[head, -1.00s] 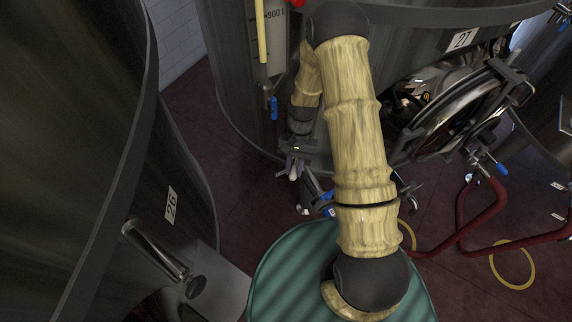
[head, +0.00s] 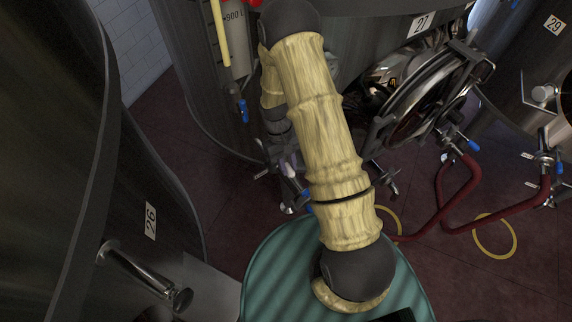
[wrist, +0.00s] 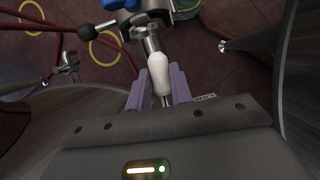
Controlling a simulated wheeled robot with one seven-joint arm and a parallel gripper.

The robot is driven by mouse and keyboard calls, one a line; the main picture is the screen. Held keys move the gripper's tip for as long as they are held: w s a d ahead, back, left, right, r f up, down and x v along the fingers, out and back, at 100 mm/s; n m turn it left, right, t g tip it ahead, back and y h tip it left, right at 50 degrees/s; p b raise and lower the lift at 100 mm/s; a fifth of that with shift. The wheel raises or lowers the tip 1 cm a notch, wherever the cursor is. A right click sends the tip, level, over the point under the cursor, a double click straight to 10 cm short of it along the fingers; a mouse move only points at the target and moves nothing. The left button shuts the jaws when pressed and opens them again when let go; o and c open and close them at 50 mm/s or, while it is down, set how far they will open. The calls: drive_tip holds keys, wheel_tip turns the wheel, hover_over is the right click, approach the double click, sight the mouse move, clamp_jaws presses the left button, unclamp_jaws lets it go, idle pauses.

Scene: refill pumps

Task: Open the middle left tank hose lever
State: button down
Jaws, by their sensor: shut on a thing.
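My gripper's purple fingers stand on both sides of a white lever handle (wrist: 161,80) in the wrist view, and my gripper (wrist: 160,90) is shut on it. The handle joins a metal valve (wrist: 150,45) just ahead, with a blue handle (wrist: 120,4) above it. In the head view my gripper (head: 289,168) is low in front of the tank marked 27 (head: 360,45), partly hidden by my own arm. The valve's lower metal part (head: 287,208) shows just below it.
The tank marked 26 (head: 150,190) stands close on the left. A round open hatch (head: 425,95) sticks out from tank 27. Red hoses (head: 455,205) and yellow rings (head: 494,235) lie on the floor at right. The tank marked 29 (head: 530,50) stands at far right.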

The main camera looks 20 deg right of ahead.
drive_tip(key=shift+w, duration=0.1)
drive_tip(key=c, duration=1.3)
unclamp_jaws()
drive_tip(key=shift+o, duration=0.2)
drive_tip(key=shift+r, duration=0.1)
drive_tip(key=b+v, duration=0.1)
drive_tip(key=v, duration=0.5)
drive_tip(key=shift+w+r, duration=0.15)
drive_tip(key=shift+r, duration=0.05)
drive_tip(key=shift+w+r, duration=0.1)
drive_tip(key=shift+r, duration=0.35)
